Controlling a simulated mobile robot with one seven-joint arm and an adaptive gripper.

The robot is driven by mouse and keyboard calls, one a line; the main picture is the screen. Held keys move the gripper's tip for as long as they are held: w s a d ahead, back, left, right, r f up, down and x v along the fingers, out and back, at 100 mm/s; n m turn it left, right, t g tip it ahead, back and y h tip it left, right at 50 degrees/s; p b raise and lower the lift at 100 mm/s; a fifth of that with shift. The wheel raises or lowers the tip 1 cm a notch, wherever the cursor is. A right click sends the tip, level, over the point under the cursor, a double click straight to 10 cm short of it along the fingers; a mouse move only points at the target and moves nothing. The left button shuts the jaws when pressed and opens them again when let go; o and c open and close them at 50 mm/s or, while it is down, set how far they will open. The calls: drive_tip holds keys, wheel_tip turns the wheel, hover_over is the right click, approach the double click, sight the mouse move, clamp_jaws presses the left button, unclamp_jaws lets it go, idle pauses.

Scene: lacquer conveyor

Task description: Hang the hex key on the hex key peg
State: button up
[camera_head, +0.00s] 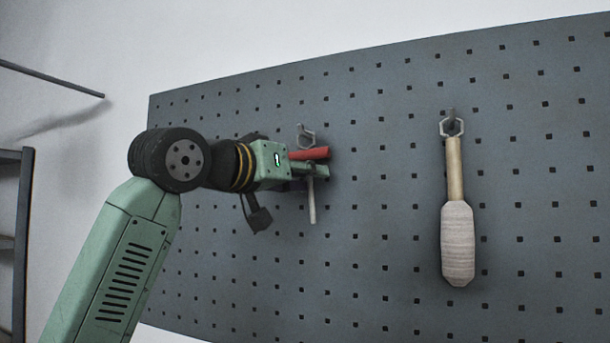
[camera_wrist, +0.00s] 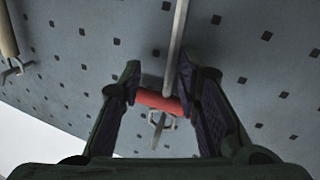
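The hex key has a red bar handle (camera_head: 310,153) and a thin pale shaft (camera_head: 312,202) that points down in the head view. My gripper (camera_head: 322,171) is at the pegboard, just below the red handle. In the wrist view my fingers (camera_wrist: 160,66) stand wide apart, with the shaft (camera_wrist: 178,40) between them, closer to the right finger. The red handle (camera_wrist: 158,101) spans most of the gap. The hex key peg, a forked metal hook (camera_head: 305,136), shows just above the handle. It also shows in the wrist view (camera_wrist: 157,124). I cannot tell whether handle and peg touch.
A grey pegboard (camera_head: 400,230) fills the wall. A tool with a wooden shaft and pale wrapped grip (camera_head: 457,240) hangs on another hook (camera_head: 452,126) to the right. The board between is clear. A dark frame (camera_head: 14,240) stands at the far left.

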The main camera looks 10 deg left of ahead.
drive_tip(key=v, duration=1.2)
